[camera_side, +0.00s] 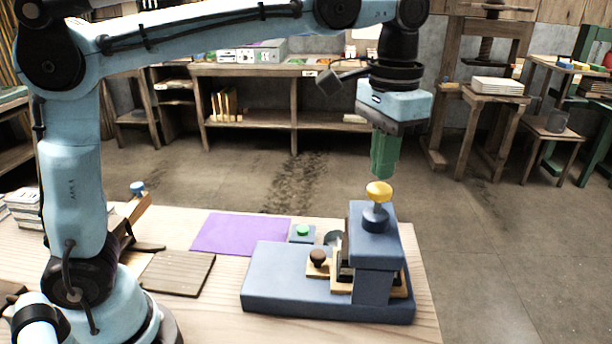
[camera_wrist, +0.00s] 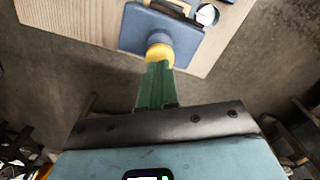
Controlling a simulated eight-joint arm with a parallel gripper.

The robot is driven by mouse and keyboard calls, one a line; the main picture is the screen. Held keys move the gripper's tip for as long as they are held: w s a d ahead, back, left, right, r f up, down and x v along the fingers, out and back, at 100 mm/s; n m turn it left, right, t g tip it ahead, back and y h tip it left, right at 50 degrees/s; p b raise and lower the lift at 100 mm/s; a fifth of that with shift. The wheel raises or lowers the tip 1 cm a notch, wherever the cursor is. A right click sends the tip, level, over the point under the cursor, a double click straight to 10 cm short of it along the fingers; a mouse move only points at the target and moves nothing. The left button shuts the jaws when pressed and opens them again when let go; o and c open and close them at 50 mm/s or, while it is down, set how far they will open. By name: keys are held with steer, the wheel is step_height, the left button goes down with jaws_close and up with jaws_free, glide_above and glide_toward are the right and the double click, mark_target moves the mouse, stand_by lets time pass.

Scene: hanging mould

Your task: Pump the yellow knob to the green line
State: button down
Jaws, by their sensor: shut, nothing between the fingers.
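The yellow knob (camera_side: 379,191) sits on top of the blue-grey press (camera_side: 374,246), on a short dark stem. My gripper (camera_side: 383,177) has green fingers that point down just above the knob in the side view. The fingers are shut with nothing between them. A small gap seems to show between the fingertips and the knob. In the wrist view the knob (camera_wrist: 159,53) shows just beyond the fingertips (camera_wrist: 160,66), which overlap its edge. I cannot make out a green line in either view.
The press's long base (camera_side: 290,285) lies on the wooden table, with a dark-knobbed slide (camera_side: 318,257) beside its column. A green button (camera_side: 303,230), a purple mat (camera_side: 240,233) and a brown slatted board (camera_side: 177,273) lie nearby. The table's right edge is close to the press.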

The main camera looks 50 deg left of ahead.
steer(key=shift+f, duration=0.15)
stand_by(0.3)
steer(key=shift+f, duration=0.95)
stand_by(0.7)
steer(key=shift+r, duration=0.6)
steer(key=shift+f, duration=0.15)
stand_by(1.7)
steer(key=shift+f, duration=0.15)
